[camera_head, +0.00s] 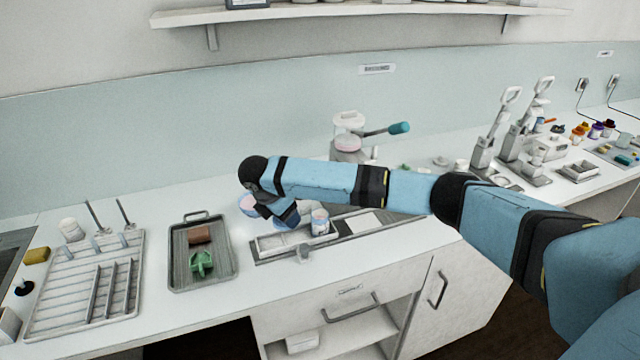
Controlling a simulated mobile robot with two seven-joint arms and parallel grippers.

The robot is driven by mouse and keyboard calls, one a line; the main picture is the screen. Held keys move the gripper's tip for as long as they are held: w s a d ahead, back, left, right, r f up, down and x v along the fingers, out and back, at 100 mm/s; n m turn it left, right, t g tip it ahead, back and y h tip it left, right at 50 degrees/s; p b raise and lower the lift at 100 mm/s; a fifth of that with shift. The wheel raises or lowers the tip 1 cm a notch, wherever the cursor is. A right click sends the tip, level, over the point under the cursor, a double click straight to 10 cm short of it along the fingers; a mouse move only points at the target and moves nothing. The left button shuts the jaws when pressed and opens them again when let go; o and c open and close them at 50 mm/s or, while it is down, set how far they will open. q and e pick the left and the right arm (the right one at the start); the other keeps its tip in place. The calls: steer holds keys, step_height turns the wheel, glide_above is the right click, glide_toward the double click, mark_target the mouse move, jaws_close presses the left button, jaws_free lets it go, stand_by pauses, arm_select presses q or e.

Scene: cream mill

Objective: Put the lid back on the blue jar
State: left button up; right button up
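A small pale jar with a bluish band (320,222) stands upright on the grey tray on the counter; I take it to be the blue jar. My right arm reaches in from the right and bends down at its wrist. My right gripper (296,220) is low over the tray, just left of the jar. Its fingers are small and partly hidden by my wrist, so I cannot tell whether they hold anything. A pinkish round thing (247,203) shows partly behind my wrist; I cannot tell what it is. I cannot make out a separate lid. My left gripper is out of view.
The grey tray (268,257) lies near the counter's front edge. Left of it are a dark tray (178,280) with a brown block and green scoop, and a ribbed rack (60,318). A device with a teal-ended handle (399,128) stands behind my arm. Lever presses (484,152) stand right.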

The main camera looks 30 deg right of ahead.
steer(key=w+d+n+t+y+p, duration=0.2)
steer(key=d+n+t+y+p, duration=0.15)
steer(key=d+n, duration=0.85)
steer(key=shift+n, duration=0.5)
steer(key=f, duration=0.1)
steer(key=f+b, duration=0.1)
steer(key=f, duration=0.1)
steer(key=f+b, duration=0.1)
steer(key=shift+w+d+f, duration=0.15)
steer(key=shift+d+f, duration=0.1)
steer(key=shift+f, duration=0.05)
steer(key=shift+p, duration=0.6)
steer(key=shift+w+f+p, duration=0.1)
steer(key=shift+f+p, duration=0.4)
steer(key=shift+p, duration=0.1)
stand_by(1.7)
steer(key=o, duration=1.1)
